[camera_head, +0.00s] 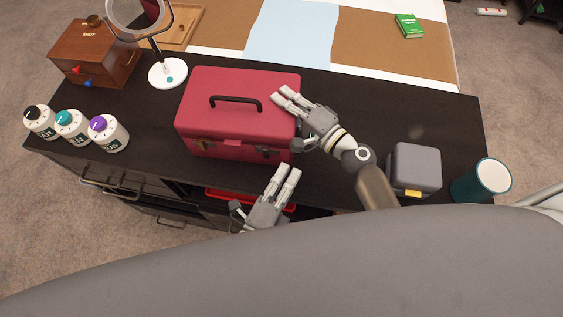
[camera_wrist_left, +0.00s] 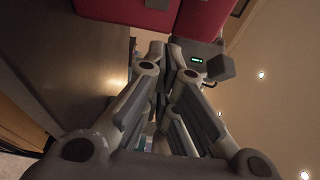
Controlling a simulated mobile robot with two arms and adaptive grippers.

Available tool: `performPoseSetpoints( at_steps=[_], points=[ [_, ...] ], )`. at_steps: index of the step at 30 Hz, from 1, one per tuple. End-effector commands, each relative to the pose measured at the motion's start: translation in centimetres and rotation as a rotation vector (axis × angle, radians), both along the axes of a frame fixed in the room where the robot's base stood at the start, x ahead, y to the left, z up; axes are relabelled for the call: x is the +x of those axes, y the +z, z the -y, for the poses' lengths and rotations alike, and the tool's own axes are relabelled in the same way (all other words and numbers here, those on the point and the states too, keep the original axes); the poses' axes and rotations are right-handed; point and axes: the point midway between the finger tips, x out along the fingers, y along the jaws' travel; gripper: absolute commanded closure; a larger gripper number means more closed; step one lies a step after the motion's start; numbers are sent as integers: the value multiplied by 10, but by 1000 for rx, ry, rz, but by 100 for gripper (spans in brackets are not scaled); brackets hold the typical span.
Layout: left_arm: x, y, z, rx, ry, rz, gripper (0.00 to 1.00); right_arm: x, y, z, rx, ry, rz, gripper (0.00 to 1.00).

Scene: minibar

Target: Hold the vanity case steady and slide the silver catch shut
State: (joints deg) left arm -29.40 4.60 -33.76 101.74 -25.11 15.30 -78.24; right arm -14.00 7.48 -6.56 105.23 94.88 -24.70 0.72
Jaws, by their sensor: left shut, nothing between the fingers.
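The red vanity case (camera_head: 240,105) stands on the dark counter with its lid down and a black handle on top. A brassy catch (camera_head: 203,145) is at the front left and a dark metal catch (camera_head: 268,154) at the front right. I cannot tell whether either is fastened. My left gripper (camera_head: 284,172) is shut and empty, below the front right corner, apart from the case. In the left wrist view its fingers (camera_wrist_left: 165,55) point up toward the red case (camera_wrist_left: 192,18). My right gripper (camera_head: 284,97) reaches over the lid's right edge; its finger opening is unclear.
Several bottles (camera_head: 108,133) stand left on the counter (camera_head: 335,85), with a wooden box (camera_head: 95,60) and a round mirror (camera_head: 168,73) behind. A grey box (camera_head: 415,167) and teal cup (camera_head: 482,180) stand right. An open drawer with red contents lies below the case.

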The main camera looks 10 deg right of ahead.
Motion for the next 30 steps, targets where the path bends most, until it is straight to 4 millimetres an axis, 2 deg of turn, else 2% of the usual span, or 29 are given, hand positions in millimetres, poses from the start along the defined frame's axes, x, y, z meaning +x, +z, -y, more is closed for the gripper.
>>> performPoseSetpoints(
  at_steps=[3, 10, 15, 26, 27, 30],
  points=[
    [-24, 0, -17, -1, -2, -2, 100, 1, -2, 3, -1, -8, -4, 100],
    [-51, 0, -38, -3, -2, -1, 100, 1, -2, 2, -1, -7, -3, 100],
    [-57, 1, -44, -4, -3, 2, 100, 1, -2, 2, -1, -6, -3, 100],
    [-58, 1, -44, -4, -2, 2, 100, 1, -1, 2, 0, -6, -2, 100],
    [-58, 1, -44, -4, -2, 2, 100, 1, -1, 2, 0, -6, -2, 92],
    [-58, 1, -44, -4, -2, 2, 100, 1, -1, 2, 0, -6, -2, 80]
  ],
)
